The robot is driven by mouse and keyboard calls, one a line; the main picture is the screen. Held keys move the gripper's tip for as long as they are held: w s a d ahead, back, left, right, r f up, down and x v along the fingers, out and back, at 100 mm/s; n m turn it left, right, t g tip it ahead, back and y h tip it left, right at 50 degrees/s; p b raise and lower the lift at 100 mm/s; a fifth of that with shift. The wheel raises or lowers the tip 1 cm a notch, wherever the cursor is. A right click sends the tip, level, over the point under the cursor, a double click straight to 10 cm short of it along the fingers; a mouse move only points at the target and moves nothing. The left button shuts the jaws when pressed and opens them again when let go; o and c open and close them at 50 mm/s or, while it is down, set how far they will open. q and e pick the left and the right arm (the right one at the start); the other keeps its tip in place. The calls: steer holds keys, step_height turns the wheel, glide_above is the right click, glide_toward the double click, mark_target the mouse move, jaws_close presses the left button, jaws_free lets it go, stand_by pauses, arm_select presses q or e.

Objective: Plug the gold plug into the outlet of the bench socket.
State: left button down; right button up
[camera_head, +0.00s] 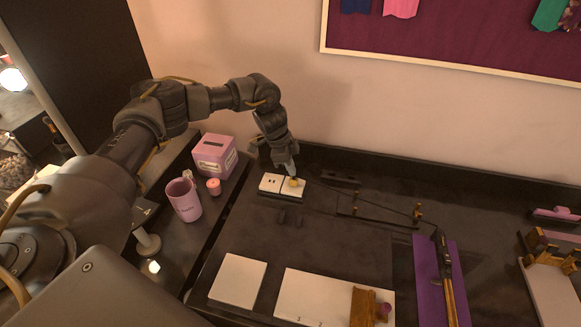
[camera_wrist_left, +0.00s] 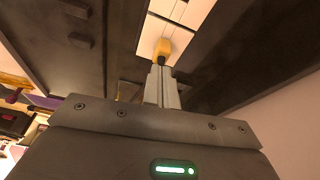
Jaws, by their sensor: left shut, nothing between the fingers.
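The bench socket (camera_head: 269,183) is a white two-part block at the back left of the dark bench; it also shows in the left wrist view (camera_wrist_left: 185,12). The gold plug (camera_head: 294,183) is at the socket's right part. In the left wrist view the gold plug (camera_wrist_left: 163,46) lies against the white face; how deep it sits cannot be told. My left gripper (camera_head: 291,171) points down right at the plug. Its fingers (camera_wrist_left: 162,75) are shut with nothing between them, and their tips are close to the plug or touching it. My right gripper is out of view.
A pink mug (camera_head: 184,200), a small pink candle (camera_head: 213,187) and a pink box (camera_head: 215,155) stand left of the socket. A thin dark rod or cord (camera_head: 377,203) runs right to a gold piece (camera_head: 418,211). White panels (camera_head: 238,280) lie in front.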

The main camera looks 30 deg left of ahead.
arm_select(q)
steer(key=shift+r+p, duration=1.3)
steer(key=shift+r, duration=0.1)
steer(key=shift+a+r+b, duration=0.1)
steer(key=shift+r+b, duration=0.2)
steer(key=b+v, duration=0.2)
steer(key=v, duration=0.8)
steer(key=shift+b, duration=0.3)
steer(key=shift+r, duration=0.1)
